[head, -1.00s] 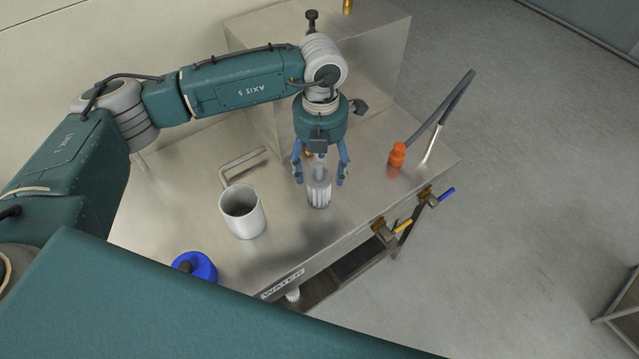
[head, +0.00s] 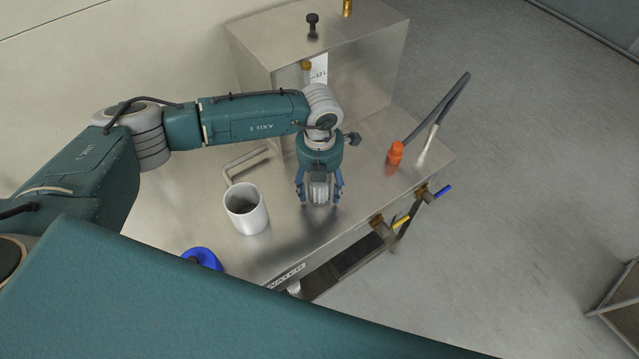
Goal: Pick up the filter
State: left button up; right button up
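The filter (head: 320,195) is a pale, ribbed cylinder that stands upright on the steel table near its front edge. My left gripper (head: 320,202) points down over it, and the gripper body hides its top. The blue fingers are spread on either side of the filter, and small gaps seem to show between them and it, so the gripper looks open. My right gripper is not in view.
A white cup (head: 246,211) stands to the left of the filter, close to the gripper. A blue-topped object (head: 204,258) is nearer the front left. An orange-capped piece (head: 395,153) with a grey hose is at right. A steel box (head: 350,100) stands behind.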

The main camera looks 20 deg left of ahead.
pick_arm(q)
jog(key=c, duration=1)
jog(key=shift+o, duration=0.2)
jog(key=shift+r, duration=0.1)
